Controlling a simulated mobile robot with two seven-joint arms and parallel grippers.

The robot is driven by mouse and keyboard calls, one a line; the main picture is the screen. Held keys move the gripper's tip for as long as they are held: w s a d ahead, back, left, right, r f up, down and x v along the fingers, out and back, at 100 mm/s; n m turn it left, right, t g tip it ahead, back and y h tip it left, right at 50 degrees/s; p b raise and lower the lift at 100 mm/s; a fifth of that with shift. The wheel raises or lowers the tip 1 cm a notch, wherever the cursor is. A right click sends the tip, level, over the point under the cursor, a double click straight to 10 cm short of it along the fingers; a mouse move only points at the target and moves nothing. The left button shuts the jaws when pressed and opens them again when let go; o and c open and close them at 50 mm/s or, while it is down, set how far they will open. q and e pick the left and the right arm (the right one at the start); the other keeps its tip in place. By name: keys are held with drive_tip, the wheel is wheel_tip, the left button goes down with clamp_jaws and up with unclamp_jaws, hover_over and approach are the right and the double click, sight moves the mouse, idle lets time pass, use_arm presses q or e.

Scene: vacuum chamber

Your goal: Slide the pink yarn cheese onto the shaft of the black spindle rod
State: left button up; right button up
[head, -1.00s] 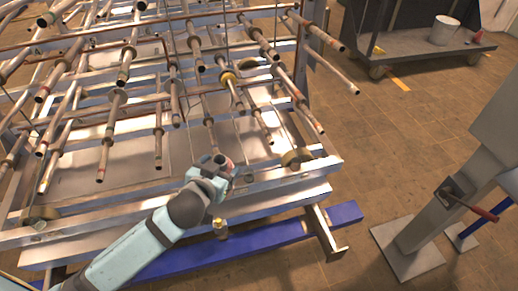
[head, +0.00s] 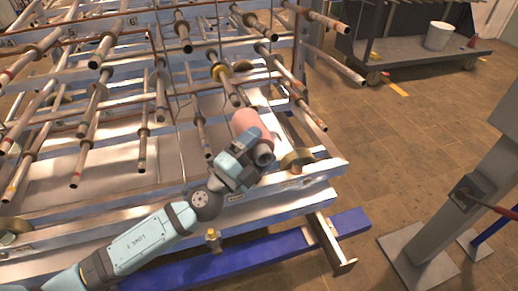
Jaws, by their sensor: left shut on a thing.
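My left gripper (head: 247,145) reaches in from the lower left and is shut on the pink yarn cheese (head: 247,121). The cheese is a short pink cylinder, held tilted above the front right part of the metal rack; a grey round end shows at its lower right. The fingers hide part of it. Several spindle rods with collars, such as this one (head: 200,135), stick out of the rack toward me. None looks plainly black, so I cannot tell which is the black spindle rod. No rod is seen passing through the cheese. My right gripper is not in view.
The rack's front rail (head: 110,222) lies below the rods, with a blue beam (head: 180,266) under it. A grey post (head: 445,190) with a red-handled lever stands at the right. A trolley (head: 420,57) carries a white bucket (head: 439,33). Brown floor is clear between.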

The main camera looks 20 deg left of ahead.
use_arm(q)
drive_tip(key=shift+w+a+f+b, duration=0.15)
drive_tip(key=shift+w+a+b, duration=0.35)
drive_tip(key=shift+w, duration=0.15)
drive_tip(key=shift+w+a+f+b, duration=0.1)
drive_tip(key=shift+w+a+b, duration=0.35)
drive_tip(key=shift+w, duration=0.3)
drive_tip(key=shift+w+a+f+b, duration=0.1)
drive_tip(key=shift+w+a+b, duration=0.1)
drive_tip(key=shift+w+a, duration=0.45)
drive_tip(key=shift+w+r, duration=0.1)
drive_tip(key=shift+w, duration=0.25)
drive_tip(key=shift+w+a, duration=0.1)
